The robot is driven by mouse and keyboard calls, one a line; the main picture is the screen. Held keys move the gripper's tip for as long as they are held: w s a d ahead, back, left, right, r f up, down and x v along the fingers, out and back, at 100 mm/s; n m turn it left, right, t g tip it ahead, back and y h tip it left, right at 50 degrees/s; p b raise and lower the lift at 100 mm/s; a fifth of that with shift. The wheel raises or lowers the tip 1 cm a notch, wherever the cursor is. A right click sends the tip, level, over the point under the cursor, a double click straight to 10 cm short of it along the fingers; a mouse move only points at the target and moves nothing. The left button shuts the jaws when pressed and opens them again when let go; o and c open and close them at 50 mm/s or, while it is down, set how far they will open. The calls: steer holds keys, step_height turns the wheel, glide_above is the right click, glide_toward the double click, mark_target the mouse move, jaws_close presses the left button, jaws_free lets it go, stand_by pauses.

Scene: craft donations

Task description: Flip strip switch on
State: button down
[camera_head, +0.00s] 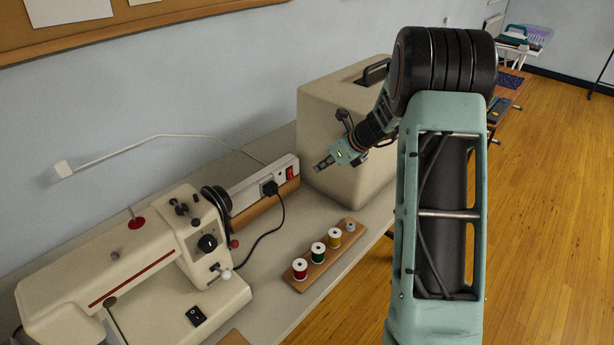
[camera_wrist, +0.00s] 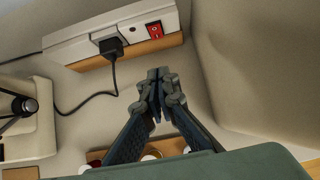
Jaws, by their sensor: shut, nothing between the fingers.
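The white power strip (camera_head: 262,187) stands on a wooden block against the wall, behind the sewing machine. Its red rocker switch (camera_head: 290,174) is at the right end; it also shows in the wrist view (camera_wrist: 155,30). I cannot tell which way the rocker is tipped. A black plug (camera_wrist: 112,47) sits in the strip to the left of the switch. My gripper (camera_head: 322,166) is shut and empty. In the wrist view its closed fingertips (camera_wrist: 158,75) appear below the switch, apart from it.
A beige case (camera_head: 340,140) stands close on the right of the strip. A sewing machine (camera_head: 150,260) is at the left. A wooden rack (camera_head: 325,258) with several thread spools stands in front. A black cord (camera_head: 272,232) runs from the plug toward the machine.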

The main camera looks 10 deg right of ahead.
steer(key=f+b, duration=0.1)
steer(key=b, duration=0.3)
steer(key=s+d+f+t+y+b, duration=0.1)
steer(key=b, duration=0.3)
steer(key=s+f+t+b, duration=0.1)
steer(key=b, duration=0.4)
steer(key=shift+d+f+y, duration=0.25)
steer(key=shift+f+y, duration=0.05)
steer(key=shift+f, duration=0.1)
steer(key=b, duration=0.2)
glide_toward(291, 174)
steer(key=w+a+f, duration=0.3)
steer(key=f, duration=0.3)
steer(key=shift+w, duration=0.35)
